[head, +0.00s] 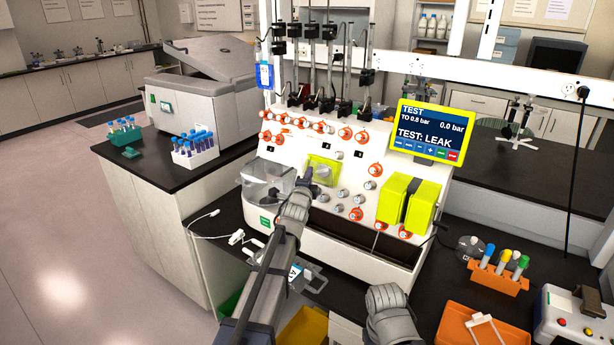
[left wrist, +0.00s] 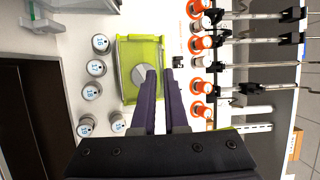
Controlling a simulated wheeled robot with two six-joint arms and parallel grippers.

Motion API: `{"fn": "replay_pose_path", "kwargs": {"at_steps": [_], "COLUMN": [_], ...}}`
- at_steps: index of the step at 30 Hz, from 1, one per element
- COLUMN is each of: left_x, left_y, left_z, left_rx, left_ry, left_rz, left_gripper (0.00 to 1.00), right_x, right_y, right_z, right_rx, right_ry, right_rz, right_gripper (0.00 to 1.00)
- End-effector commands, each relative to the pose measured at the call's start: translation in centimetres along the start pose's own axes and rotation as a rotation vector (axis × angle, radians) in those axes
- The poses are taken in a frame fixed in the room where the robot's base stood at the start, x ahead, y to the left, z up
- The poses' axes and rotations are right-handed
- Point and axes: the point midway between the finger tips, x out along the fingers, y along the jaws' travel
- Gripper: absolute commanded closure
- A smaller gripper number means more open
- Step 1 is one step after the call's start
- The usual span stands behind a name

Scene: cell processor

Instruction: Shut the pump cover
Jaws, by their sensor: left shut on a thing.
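The pump cover (head: 323,163) is a yellow-green frame with a clear middle, on the white front panel of the cell processor left of centre. In the left wrist view the cover (left wrist: 127,85) shows nearly face-on, with a round grey pump part (left wrist: 140,75) behind its clear middle. My left gripper (left wrist: 161,76) has its two dark fingers on either side of the cover's edge and is shut on it. In the head view my left wrist hides the fingertips and part of the cover. I cannot tell how far the cover stands from the panel.
Orange-ringed valves (head: 375,170) and grey round knobs (head: 355,214) surround the cover. A clear box (head: 262,184) is to its left, two yellow blocks (head: 422,208) to its right. The screen (head: 430,131) reads "TEST: LEAK". A tube rack (head: 497,276) stands on the bench.

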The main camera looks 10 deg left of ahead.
Motion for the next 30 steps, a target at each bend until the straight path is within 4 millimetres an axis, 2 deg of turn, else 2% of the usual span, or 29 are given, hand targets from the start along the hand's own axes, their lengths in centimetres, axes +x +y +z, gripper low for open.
{"fn": "replay_pose_path", "kwargs": {"at_steps": [1,14,24,30], "left_x": [0.2,1.5,4.0,5.4], "left_y": [-0.9,-2.2,-4.0,-4.1], "left_z": [0.2,-0.3,-1.4,-1.9], "left_rx": [0.003,0.065,0.161,0.219], "left_ry": [-0.003,0.004,0.001,-0.003], "left_rz": [0.002,0.145,0.367,0.502], "left_gripper": [1.00,1.00,1.00,1.00], "right_x": [-0.9,-5.4,-11.7,-14.4], "right_y": [0.1,0.5,1.1,1.4], "right_z": [0.0,0.3,0.7,0.8], "right_rx": [0.000,0.000,0.000,-0.001], "right_ry": [0.000,0.000,0.000,0.000], "right_rz": [0.000,0.000,0.000,0.000], "right_gripper": [1.00,1.00,1.00,1.00]}}
